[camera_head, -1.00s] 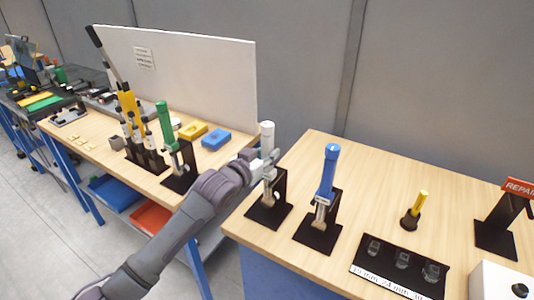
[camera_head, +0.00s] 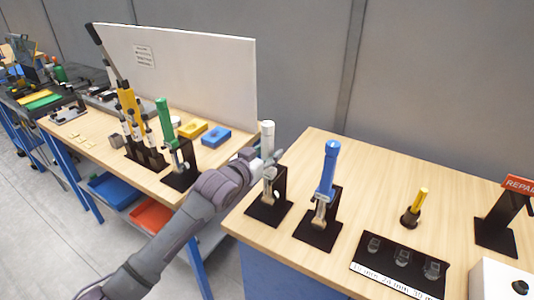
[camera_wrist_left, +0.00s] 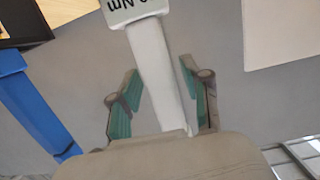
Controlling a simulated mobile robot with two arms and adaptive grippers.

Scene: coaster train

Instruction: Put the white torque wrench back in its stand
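The white torque wrench (camera_head: 267,130) stands upright at its black stand (camera_head: 264,214), near the left edge of the right-hand table. My left gripper (camera_head: 270,160) is beside its upper part, reaching in from the left. In the left wrist view the fingers (camera_wrist_left: 160,100) with green pads are spread on either side of the white wrench's shaft (camera_wrist_left: 158,75). A gap shows on the left side; the right finger is close to the shaft. The lower end of the wrench is partly hidden by the stand. My right gripper is not in view.
A blue torque wrench (camera_head: 327,170) stands in its own black stand just to the right. A green one (camera_head: 165,120) stands on the left table. A socket tray (camera_head: 400,266) and a yellow-handled tool (camera_head: 415,205) are farther right. A gap separates the tables.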

